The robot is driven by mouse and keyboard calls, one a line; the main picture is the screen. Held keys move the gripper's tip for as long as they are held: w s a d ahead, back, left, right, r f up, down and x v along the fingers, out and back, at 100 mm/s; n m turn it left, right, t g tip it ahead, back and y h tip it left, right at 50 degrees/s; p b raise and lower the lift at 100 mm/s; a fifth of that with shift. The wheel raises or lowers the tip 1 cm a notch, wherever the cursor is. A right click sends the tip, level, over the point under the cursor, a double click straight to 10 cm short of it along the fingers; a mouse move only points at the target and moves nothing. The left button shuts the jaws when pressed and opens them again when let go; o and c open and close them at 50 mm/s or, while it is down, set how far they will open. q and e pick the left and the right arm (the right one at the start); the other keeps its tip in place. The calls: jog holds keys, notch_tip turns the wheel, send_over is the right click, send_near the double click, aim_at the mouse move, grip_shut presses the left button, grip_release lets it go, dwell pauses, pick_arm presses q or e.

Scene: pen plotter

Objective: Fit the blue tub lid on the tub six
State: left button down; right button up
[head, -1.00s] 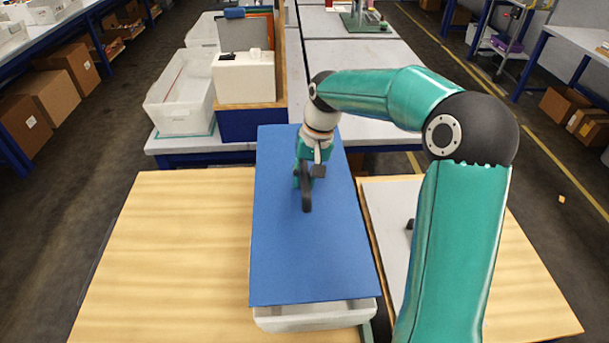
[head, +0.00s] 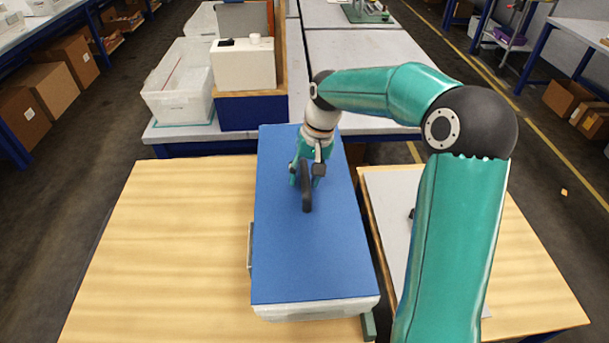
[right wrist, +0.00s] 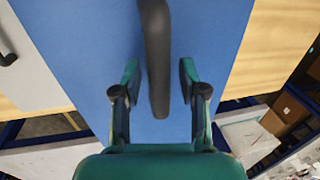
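The blue tub lid (head: 305,255) lies flat over the pale, translucent tub (head: 318,312), whose front rim shows just below the lid's front edge. Most of the tub is hidden under the lid. The lid's dark bar handle (head: 306,200) stands up from its top. My right gripper (head: 306,178) is at the handle's far end, fingers open on either side of it. In the right wrist view, the handle (right wrist: 157,60) lies between the fingers with a gap on each side; the gripper (right wrist: 158,82) holds nothing. My left gripper is not in view.
A grey panel (head: 388,195) with a dark knob lies to the right, partly behind my right arm. The wooden table (head: 160,250) is clear on the left. White tubs (head: 180,90) and a white box (head: 243,65) stand on the grey bench behind.

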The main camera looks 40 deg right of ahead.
dwell(0.3)
notch_tip(320, 180, up, 12)
jog(key=s+d, duration=0.1)
jog(key=shift+s+d+f, duration=0.15)
jog(key=shift+s+d, duration=0.1)
jog(key=shift+d, duration=0.15)
dwell(0.4)
